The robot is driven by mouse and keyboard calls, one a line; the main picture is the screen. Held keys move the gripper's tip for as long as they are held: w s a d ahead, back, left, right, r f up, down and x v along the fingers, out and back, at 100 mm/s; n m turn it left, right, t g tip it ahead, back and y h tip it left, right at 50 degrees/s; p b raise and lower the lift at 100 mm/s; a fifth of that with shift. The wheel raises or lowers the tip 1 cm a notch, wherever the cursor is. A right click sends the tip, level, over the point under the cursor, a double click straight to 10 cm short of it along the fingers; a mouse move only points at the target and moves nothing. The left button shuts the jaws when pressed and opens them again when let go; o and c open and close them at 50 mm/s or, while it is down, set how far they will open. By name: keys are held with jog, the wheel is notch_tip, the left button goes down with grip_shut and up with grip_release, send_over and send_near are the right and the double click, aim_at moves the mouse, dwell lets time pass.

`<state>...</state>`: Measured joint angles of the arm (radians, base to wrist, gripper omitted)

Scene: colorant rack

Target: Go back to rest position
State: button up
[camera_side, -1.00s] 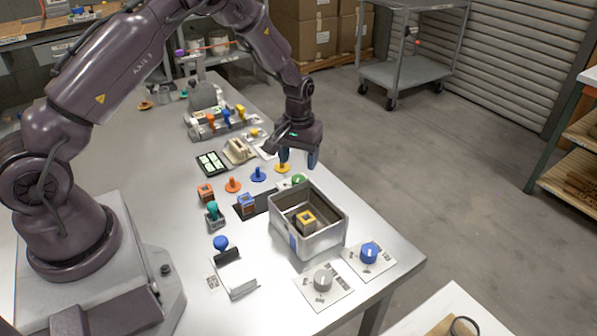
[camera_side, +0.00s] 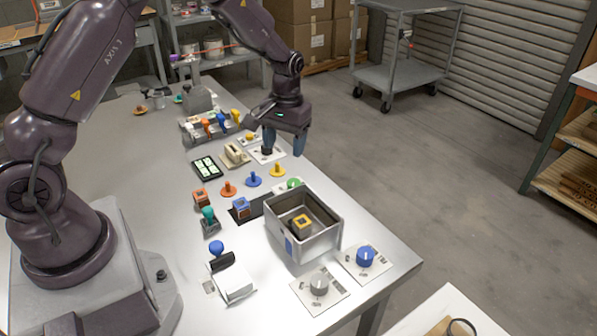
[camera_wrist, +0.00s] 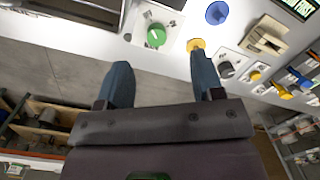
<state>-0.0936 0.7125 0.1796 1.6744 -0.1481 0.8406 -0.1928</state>
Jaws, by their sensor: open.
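My gripper (camera_side: 284,141) is open and empty. In the side view it hangs above the far right part of the metal table (camera_side: 165,240), near the table's right edge. In the wrist view its two blue fingers (camera_wrist: 160,85) are spread with nothing between them. A yellow peg piece (camera_side: 277,170) stands on the table in front of the gripper, apart from it. A blue peg piece (camera_side: 253,179) and an orange one (camera_side: 228,188) stand in a row to its left.
A metal bin (camera_side: 305,230) with a yellow-topped block (camera_side: 301,223) inside stands at the near right. Blue (camera_side: 366,256) and grey (camera_side: 319,284) dials lie before it. A rack of coloured pieces (camera_side: 212,122) stands farther back. The air right of the table is free.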

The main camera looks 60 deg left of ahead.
jog(key=s+d+r+m+t, duration=0.3)
jog(key=s+d+r, duration=0.2)
jog(key=s+r, duration=0.6)
jog(key=s+d+r+m+t, duration=0.3)
jog(key=s+d+r, duration=0.1)
jog(key=s+r, duration=0.7)
jog(key=shift+s+d, duration=0.15)
jog(key=shift+d, duration=0.25)
